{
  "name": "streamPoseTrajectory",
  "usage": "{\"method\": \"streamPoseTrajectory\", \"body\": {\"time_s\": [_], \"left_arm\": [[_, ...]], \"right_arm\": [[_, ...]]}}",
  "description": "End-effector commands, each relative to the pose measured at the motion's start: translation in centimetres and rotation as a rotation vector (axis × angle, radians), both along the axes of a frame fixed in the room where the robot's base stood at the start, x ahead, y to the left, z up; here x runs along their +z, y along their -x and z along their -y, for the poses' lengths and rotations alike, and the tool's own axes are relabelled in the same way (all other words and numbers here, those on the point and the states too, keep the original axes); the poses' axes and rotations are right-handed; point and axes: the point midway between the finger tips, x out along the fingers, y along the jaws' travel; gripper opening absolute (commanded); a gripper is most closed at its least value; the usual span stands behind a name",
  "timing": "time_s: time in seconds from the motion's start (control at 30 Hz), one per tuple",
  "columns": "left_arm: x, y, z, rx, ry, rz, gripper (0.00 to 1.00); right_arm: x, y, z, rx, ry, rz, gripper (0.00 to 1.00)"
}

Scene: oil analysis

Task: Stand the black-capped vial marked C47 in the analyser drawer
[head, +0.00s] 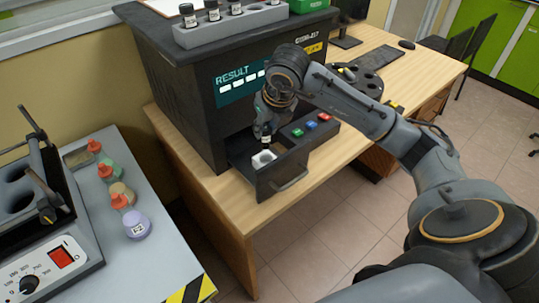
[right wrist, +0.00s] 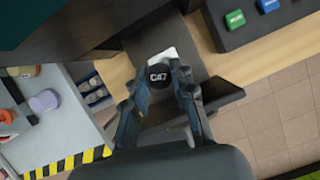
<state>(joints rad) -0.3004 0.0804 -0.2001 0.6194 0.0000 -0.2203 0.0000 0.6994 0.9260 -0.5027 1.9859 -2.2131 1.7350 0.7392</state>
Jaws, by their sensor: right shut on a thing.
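The black-capped vial marked C47 (right wrist: 158,77) is between the fingers of my right gripper (right wrist: 155,82), which is shut on it. In the head view my right gripper (head: 264,122) holds the vial above the open analyser drawer (head: 286,184). A white holder (head: 263,159) sits in the drawer, just below the vial; its edge also shows beyond the cap in the right wrist view (right wrist: 161,55). The vial's lower end is small and partly hidden, so I cannot tell whether it touches the holder. My left gripper is out of view.
The dark analyser (head: 182,90) stands behind the drawer, with a grey vial rack (head: 232,28) on top. A panel with coloured buttons (head: 312,128) is right of the drawer. A grey bench (head: 155,268) with small flasks is at left. The desk front (head: 240,205) is clear.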

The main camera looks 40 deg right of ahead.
Motion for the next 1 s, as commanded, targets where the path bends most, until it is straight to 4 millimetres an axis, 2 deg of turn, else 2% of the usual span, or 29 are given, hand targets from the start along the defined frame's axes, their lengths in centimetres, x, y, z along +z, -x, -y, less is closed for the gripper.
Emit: {"method": "streamPoseTrajectory", "body": {"time_s": [0.1,0.37,0.53,0.93,0.97,1.0], "left_arm": [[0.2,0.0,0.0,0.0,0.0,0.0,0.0],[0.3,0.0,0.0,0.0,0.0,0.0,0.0],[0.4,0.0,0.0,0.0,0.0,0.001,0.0],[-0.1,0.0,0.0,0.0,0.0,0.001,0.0],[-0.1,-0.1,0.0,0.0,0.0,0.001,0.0],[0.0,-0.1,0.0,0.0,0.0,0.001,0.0]], "right_arm": [[-2.2,0.1,0.0,0.0,0.0,-0.004,0.0],[-4.4,0.1,0.0,0.0,0.0,-0.003,0.0],[-6.8,0.1,0.1,0.001,0.001,-0.004,0.0],[-7.6,0.0,0.1,0.001,0.0,0.0,0.0],[-7.6,0.0,0.1,0.001,0.0,0.0,0.27],[-7.5,0.0,0.1,0.001,0.0,0.0,0.36]]}}
